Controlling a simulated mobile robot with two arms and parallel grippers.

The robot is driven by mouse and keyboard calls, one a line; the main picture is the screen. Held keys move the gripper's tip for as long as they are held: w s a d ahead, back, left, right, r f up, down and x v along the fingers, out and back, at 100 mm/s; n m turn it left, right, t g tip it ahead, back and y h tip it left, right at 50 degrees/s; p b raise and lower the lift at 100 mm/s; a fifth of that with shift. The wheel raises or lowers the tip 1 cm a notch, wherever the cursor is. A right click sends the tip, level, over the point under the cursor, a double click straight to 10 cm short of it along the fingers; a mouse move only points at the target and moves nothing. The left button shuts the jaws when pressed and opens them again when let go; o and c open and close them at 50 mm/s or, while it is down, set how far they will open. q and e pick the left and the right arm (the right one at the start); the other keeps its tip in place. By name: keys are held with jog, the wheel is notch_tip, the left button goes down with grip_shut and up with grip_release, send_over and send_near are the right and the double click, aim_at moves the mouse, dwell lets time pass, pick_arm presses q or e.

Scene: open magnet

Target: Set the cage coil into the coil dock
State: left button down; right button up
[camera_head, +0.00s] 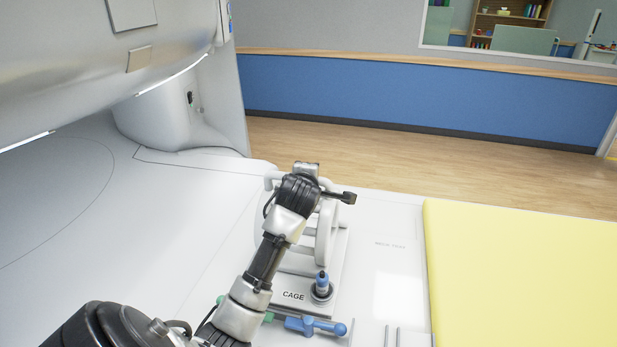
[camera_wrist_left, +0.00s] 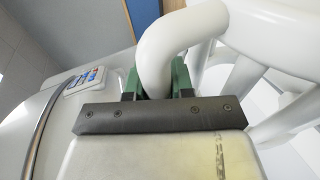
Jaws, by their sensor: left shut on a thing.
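The white cage coil (camera_head: 325,236), with rounded bars and a ring, stands over the light-grey coil dock plate (camera_head: 290,297) marked CAGE. My left arm hides much of it, and I cannot tell whether the coil touches the dock. My left gripper (camera_head: 307,176) is at the top far end of the coil. In the left wrist view the green-padded fingers (camera_wrist_left: 157,82) are shut on a thick white tube of the coil (camera_wrist_left: 160,52). A blue-topped post (camera_head: 322,284) stands on the dock plate's near right corner. My right gripper is not in view.
A yellow pad (camera_head: 520,270) covers the right side. The large white scanner housing (camera_head: 90,60) overhangs the left. White surface right of the dock is mostly clear.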

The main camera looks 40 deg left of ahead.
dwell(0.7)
pick_arm(q)
jog(key=shift+f+b, duration=0.35)
jog(key=shift+f, duration=0.05)
jog(key=shift+d+f+b, duration=0.15)
jog(key=shift+f+b, duration=0.15)
jog(key=shift+f, duration=0.45)
jog(key=c, duration=1)
grip_release()
jog(key=shift+o, duration=0.6)
jog(key=shift+s+r, duration=0.1)
jog(key=b+v, duration=0.2)
jog(key=v, duration=0.9)
